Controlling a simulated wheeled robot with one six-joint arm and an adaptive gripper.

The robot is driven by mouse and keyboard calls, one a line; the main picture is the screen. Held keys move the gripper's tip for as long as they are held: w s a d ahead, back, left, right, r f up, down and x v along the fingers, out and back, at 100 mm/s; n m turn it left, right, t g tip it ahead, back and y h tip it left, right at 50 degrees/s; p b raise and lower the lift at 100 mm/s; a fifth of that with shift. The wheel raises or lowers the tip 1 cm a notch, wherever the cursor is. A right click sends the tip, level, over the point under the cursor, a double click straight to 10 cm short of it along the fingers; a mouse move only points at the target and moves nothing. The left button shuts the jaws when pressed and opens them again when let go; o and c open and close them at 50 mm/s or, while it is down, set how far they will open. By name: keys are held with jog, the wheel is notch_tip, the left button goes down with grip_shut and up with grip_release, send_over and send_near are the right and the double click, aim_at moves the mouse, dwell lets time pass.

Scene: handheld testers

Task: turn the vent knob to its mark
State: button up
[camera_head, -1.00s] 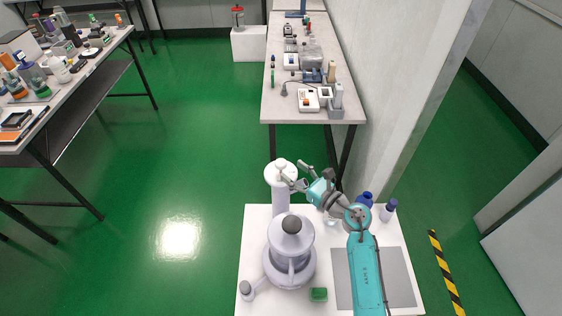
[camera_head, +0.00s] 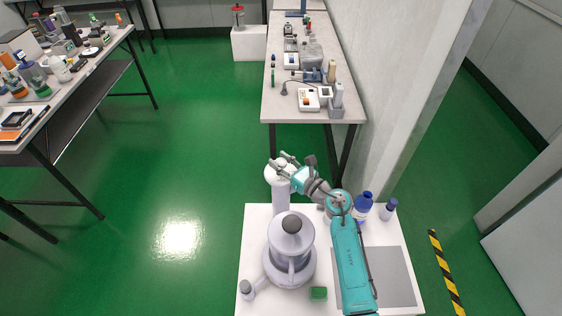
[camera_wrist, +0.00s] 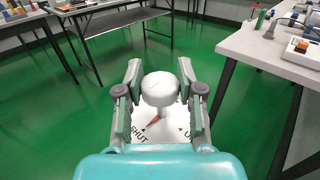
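The vent knob (camera_wrist: 160,88) is a white rounded knob above a white dial plate (camera_wrist: 165,135) in the wrist view. A red pointer (camera_wrist: 153,123) on the dial points lower left, toward the printed word SHUT. The dial tops a white column (camera_head: 281,197) in the head view. My gripper (camera_wrist: 160,75) is open, with one finger on each side of the knob; I cannot tell if either touches it. In the head view my gripper (camera_head: 281,160) is over the column top and hides much of it.
A grey lidded vessel (camera_head: 290,255) stands in front of the column on the white table (camera_head: 258,220). A green block (camera_head: 318,294), a small bottle (camera_head: 246,290) and blue-capped bottles (camera_head: 363,205) stand nearby. A bench with instruments (camera_head: 285,103) is behind.

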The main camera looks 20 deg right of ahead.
jog(key=shift+c, duration=0.5)
jog(key=shift+n+y, duration=0.3)
jog(key=shift+y, duration=0.1)
jog(key=shift+d+n+g+y, duration=0.1)
jog(key=shift+n+g+y, duration=0.4)
jog(key=shift+g+y, duration=0.15)
jog(key=n+g+y, duration=0.5)
jog(key=g, duration=0.1)
jog(key=shift+w+y, duration=0.1)
jog(key=shift+y, duration=0.15)
jog(key=n+g+y, duration=0.1)
jog(key=n+g, duration=0.1)
jog(key=g, duration=0.1)
jog(key=n+g+y, duration=0.1)
jog(key=n+g, duration=0.1)
jog(key=g, duration=0.1)
jog(key=shift+n+g, duration=1.2)
jog(key=shift+g, duration=0.45)
jog(key=shift+s+f+n+g, duration=0.1)
jog(key=shift+s+n+g, duration=0.1)
jog(key=shift+n+g, duration=0.6)
